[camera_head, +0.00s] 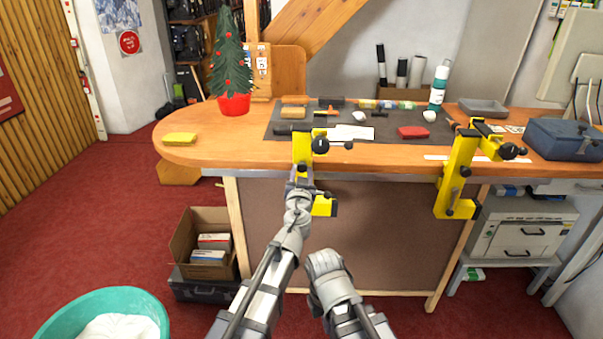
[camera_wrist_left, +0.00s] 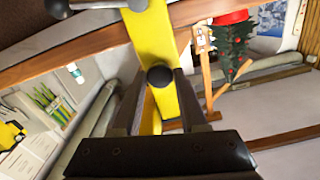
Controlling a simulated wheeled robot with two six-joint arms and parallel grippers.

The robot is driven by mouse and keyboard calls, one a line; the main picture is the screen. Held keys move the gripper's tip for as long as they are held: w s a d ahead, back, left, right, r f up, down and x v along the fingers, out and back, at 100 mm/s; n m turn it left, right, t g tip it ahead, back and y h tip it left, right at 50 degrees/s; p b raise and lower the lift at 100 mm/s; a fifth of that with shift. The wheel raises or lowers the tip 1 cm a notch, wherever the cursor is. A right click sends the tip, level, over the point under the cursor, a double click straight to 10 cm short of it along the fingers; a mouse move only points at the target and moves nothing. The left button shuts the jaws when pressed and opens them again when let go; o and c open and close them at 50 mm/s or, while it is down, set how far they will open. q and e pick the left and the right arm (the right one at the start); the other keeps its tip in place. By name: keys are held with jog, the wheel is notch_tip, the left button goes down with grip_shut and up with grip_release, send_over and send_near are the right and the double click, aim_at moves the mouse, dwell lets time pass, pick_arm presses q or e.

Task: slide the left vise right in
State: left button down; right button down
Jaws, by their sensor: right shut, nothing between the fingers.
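The left vise (camera_head: 303,147) is a yellow clamp with black knobs on the front edge of the wooden bench, its lower part hanging below the top. In the left wrist view its yellow bar (camera_wrist_left: 162,35) rises between my fingers, with a round black knob in front of it. My left gripper (camera_head: 300,178) is at the vise just below the bench edge. Its fingers (camera_wrist_left: 159,85) stand on either side of the bar and knob; whether they grip is unclear. My right gripper (camera_head: 324,262) is shut and empty, low in front of the bench.
A second yellow vise (camera_head: 456,170) hangs on the bench edge to the right. The wooden bench top (camera_head: 200,150) holds a dark mat with tools, a red block (camera_head: 412,132), a yellow sponge (camera_head: 180,139) and a small tree (camera_head: 231,70). A blue case (camera_head: 563,139) stands far right.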

pick_arm(q)
jog(key=shift+c, duration=2.2)
grip_release()
jog(key=shift+d, duration=0.25)
jog(key=shift+s, duration=0.1)
jog(key=s, duration=0.7)
jog(key=shift+s, duration=0.3)
jog(key=shift+a, duration=0.15)
